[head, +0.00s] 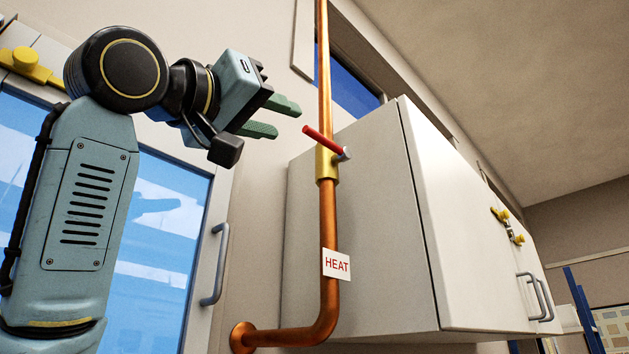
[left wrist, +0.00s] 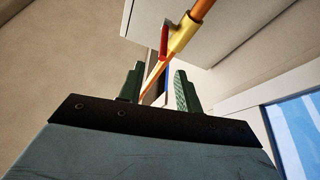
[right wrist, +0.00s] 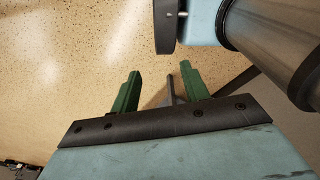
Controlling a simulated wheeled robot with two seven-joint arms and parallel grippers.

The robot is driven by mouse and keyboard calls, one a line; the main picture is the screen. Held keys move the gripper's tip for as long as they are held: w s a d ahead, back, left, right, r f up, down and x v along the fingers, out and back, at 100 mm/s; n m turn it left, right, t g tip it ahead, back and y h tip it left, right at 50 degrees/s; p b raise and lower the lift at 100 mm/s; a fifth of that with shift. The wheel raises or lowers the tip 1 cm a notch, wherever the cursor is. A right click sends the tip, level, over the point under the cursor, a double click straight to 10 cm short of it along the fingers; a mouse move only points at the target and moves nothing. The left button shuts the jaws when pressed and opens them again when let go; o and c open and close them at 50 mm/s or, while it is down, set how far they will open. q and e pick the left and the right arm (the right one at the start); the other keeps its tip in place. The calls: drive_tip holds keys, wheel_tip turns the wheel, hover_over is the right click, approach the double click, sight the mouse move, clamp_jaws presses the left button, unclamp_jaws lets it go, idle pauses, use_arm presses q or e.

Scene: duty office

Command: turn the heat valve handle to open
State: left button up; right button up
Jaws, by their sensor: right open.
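The red valve handle (head: 322,139) sticks out from a brass valve body (head: 327,165) on a vertical copper pipe (head: 329,215). The handle slants across the pipe, its free end toward the upper left. A white label reading HEAT (head: 336,264) is on the pipe below. My left gripper (head: 282,118) is open and empty, just left of the handle and apart from it. In the left wrist view the red handle (left wrist: 164,42) lies beyond the gap between the fingers (left wrist: 157,88). My right gripper (right wrist: 158,88) is open over the speckled floor, with nothing between its fingers.
A white wall cabinet (head: 350,230) stands right behind the pipe. A glass door (head: 165,250) with a grey pull handle (head: 216,265) is at the left. The pipe bends to a wall flange (head: 242,338) low down. Bare wall lies between door and cabinet.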

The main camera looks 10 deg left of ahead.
sight(306, 132)
use_arm(q)
drive_tip(key=p+x, duration=0.3)
drive_tip(key=x, duration=0.5)
drive_tip(key=shift+w+p, duration=0.3)
drive_tip(key=shift+w, duration=0.05)
drive_tip(key=shift+w+d+r, duration=0.15)
drive_tip(key=shift+w+d, duration=0.1)
drive_tip(key=shift+w, duration=0.25)
use_arm(e)
drive_tip(key=r, duration=0.1)
drive_tip(key=w+r, duration=0.1)
drive_tip(key=r, duration=0.1)
drive_tip(key=w+r, duration=0.1)
drive_tip(key=shift+r, duration=0.35)
drive_tip(key=shift+s, duration=0.1)
use_arm(q)
clamp_jaws()
use_arm(e)
drive_tip(key=shift+s, duration=0.2)
